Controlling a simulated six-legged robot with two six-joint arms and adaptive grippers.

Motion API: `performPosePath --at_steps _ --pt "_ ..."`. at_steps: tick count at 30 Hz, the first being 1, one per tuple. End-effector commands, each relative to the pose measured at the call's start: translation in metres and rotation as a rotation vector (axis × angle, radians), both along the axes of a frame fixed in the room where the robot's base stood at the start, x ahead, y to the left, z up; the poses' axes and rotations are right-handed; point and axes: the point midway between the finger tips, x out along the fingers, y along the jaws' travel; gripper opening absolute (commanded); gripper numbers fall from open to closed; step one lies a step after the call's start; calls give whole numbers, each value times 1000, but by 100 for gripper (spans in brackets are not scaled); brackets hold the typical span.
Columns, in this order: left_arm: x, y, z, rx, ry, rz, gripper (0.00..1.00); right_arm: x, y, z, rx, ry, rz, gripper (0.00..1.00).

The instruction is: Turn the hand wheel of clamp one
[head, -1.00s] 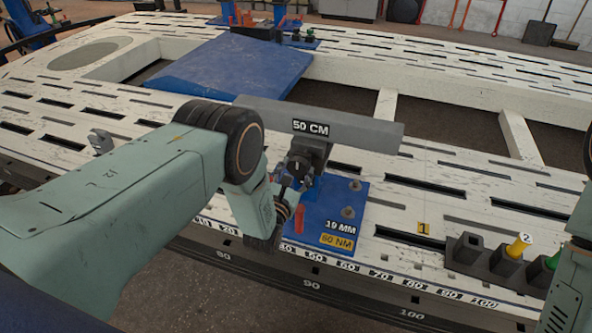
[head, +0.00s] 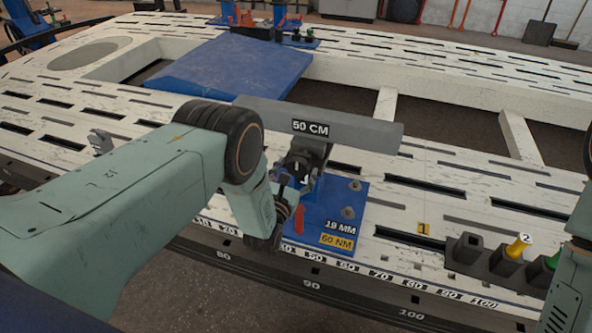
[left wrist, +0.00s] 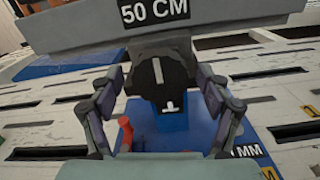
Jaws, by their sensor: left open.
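The clamp's hand wheel (left wrist: 163,85) is a dark, round knob with a white mark low on its face. It sits under a grey bar (head: 350,131) labelled 50 CM, above a blue base plate (head: 333,205). In the left wrist view my left gripper (left wrist: 158,78) is open, with one finger on each side of the wheel. Whether the fingers touch it I cannot tell. In the head view my left gripper (head: 293,185) is at the front of the wheel (head: 301,163), partly covering the clamp. My right gripper is not in view; only part of my right arm shows at the right edge.
A red handle (head: 299,220) and bolts (head: 348,213) stand on the blue plate close to my left gripper. A dark socket rack (head: 487,262) with a yellow piece is at the right. A blue panel (head: 228,68) lies behind on the slotted white frame (head: 447,170).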

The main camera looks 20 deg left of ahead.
Motion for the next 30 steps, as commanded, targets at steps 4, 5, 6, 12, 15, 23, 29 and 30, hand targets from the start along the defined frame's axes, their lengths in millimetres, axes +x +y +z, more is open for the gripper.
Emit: performPosePath --at_steps 4,5,6,12,15,23,29,30 --pt "-1 0 -1 1 2 0 78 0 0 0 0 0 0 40" --pt "-1 0 -1 1 3 0 78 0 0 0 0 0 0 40" --pt "-1 0 -1 1 3 0 78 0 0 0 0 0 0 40" --pt "-11 0 -2 1 5 0 78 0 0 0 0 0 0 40" --pt "-25 1 -3 1 8 -1 78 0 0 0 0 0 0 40" --pt "-76 2 -2 1 7 -1 78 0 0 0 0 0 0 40" --pt "-107 3 -2 1 4 0 78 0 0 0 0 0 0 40" --pt "-111 4 -2 1 4 0 78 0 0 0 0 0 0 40"
